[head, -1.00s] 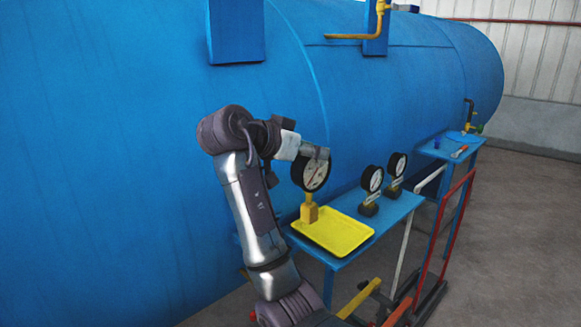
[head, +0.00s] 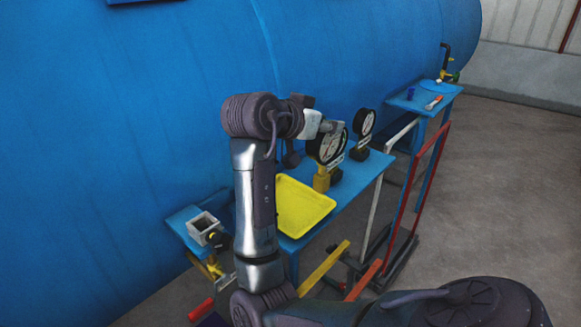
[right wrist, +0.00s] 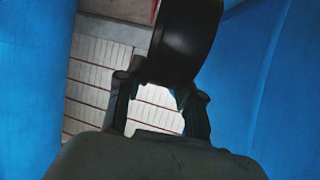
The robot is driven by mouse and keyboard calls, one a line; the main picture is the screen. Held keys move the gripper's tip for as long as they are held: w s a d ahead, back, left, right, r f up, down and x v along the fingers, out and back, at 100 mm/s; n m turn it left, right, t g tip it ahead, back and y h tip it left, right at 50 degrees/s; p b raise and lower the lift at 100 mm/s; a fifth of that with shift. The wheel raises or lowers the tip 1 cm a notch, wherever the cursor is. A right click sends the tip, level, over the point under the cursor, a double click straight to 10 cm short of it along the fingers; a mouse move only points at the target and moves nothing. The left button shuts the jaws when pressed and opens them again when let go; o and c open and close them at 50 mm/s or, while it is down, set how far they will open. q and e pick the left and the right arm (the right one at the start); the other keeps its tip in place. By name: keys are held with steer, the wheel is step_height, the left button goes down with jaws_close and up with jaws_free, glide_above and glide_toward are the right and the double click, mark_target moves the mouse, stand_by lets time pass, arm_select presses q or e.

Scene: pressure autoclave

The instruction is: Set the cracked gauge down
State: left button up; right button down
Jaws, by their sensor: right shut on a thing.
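My right gripper (head: 335,127) is shut on the upper edge of a round gauge (head: 327,148) with a black rim, white dial and yellow base. The gauge is upright near the right corner of the yellow tray (head: 303,208); I cannot tell if its base touches anything. A crack in the dial is too small to make out. In the right wrist view the gauge's dark casing (right wrist: 185,42) is at the fingers of the right gripper (right wrist: 160,98). My left gripper is not in view.
A second gauge (head: 364,124) with a dark base stands on the blue bench (head: 352,186); another is mostly hidden behind the held one. The yellow tray looks empty. The blue vessel (head: 180,100) rises behind. A red rail (head: 428,180) stands to the right.

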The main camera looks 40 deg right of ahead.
arm_select(q)
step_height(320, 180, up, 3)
steer(key=p, duration=0.2)
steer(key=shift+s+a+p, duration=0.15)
steer(key=shift+p, duration=0.15)
arm_select(e)
steer(key=w+a+f, duration=0.2)
steer(key=w+f, duration=0.7)
steer(key=shift+a+f, duration=0.2)
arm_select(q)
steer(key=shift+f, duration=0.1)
arm_select(e)
steer(key=shift+f, duration=0.15)
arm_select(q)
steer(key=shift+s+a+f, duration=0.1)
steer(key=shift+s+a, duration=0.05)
arm_select(e)
steer(key=c, duration=0.7)
jaws_free()
